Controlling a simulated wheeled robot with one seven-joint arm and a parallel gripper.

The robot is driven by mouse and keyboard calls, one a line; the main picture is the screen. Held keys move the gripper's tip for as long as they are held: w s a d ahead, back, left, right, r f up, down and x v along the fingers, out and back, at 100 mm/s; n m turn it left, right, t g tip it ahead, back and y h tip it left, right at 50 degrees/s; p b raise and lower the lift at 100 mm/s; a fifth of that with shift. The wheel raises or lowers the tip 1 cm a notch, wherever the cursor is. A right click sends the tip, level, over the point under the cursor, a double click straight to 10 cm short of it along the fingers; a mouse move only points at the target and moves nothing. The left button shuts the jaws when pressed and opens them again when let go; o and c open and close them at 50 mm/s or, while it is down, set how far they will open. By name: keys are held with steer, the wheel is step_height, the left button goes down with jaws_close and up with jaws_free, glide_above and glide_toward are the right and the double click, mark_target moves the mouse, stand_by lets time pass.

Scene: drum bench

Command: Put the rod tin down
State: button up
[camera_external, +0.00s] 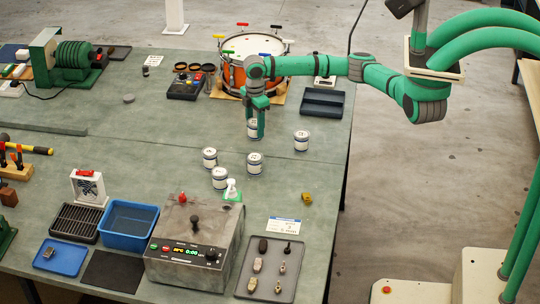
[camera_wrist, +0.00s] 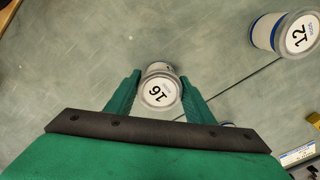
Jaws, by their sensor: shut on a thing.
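My gripper (camera_external: 257,122) points down over the middle of the bench (camera_external: 150,150). Its green fingers are shut on a white tin with blue bands (camera_external: 252,130). In the wrist view the tin (camera_wrist: 160,92) sits between the two fingertips (camera_wrist: 158,88), its round lid facing the camera with a number that looks like 16. The tin looks upright. I cannot tell whether its base touches the bench or hangs just above it. The fingers hide part of its side.
Similar tins stand nearby: one to the right (camera_external: 301,141), others in front (camera_external: 209,158) (camera_external: 254,164) (camera_external: 219,179). The wrist view shows a tin marked 12 (camera_wrist: 297,36). Behind are a drum (camera_external: 236,77) and a dark tray (camera_external: 323,103).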

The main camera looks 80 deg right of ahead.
mark_target(255, 121)
steer(key=shift+f, duration=0.15)
steer(key=o, duration=1.2)
step_height(255, 121, up, 12)
steer(key=shift+r, duration=0.15)
